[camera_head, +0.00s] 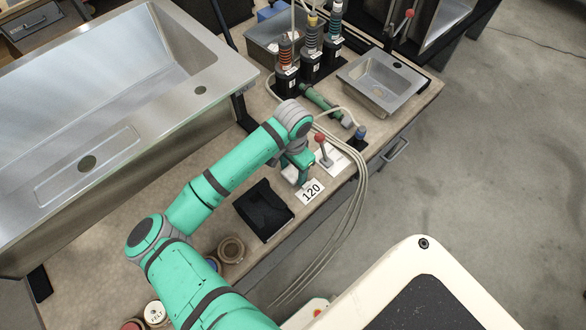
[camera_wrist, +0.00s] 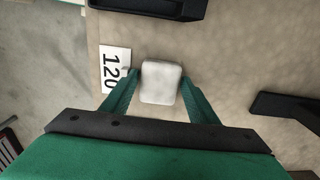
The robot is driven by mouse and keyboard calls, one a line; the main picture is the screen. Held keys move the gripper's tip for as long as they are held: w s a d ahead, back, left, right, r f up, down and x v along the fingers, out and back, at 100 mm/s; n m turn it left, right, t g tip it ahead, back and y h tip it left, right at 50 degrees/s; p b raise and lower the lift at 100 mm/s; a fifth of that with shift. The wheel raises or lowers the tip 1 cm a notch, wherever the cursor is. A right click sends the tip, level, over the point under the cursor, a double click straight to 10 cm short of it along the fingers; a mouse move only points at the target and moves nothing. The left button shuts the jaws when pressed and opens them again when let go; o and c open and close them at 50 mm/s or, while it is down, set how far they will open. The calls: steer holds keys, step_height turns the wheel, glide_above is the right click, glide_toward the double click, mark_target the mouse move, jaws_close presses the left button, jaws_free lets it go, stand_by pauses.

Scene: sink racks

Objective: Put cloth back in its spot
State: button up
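A small light-grey block-shaped thing, likely the folded cloth (camera_wrist: 161,84), lies between the fingers of my gripper (camera_wrist: 160,76) in the wrist view. One finger is close along each side of it. I cannot tell whether the fingers press on it or whether it rests on the counter. In the head view my gripper (camera_head: 296,175) points down at the counter beside the white "120" label (camera_head: 311,191), and the cloth (camera_head: 290,174) is mostly hidden by the fingers. The label also shows left of the cloth in the wrist view (camera_wrist: 115,70).
A black tray (camera_head: 263,210) lies left of the label. A red-knobbed lever (camera_head: 323,150) stands just right of my gripper, with cables (camera_head: 357,200) beyond it. A large steel sink (camera_head: 100,85) is at left; a small sink (camera_head: 380,80) is at upper right.

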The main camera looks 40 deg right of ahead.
mark_target(293, 172)
steer(key=shift+r, duration=0.1)
step_height(293, 172, up, 12)
stand_by(0.7)
stand_by(0.5)
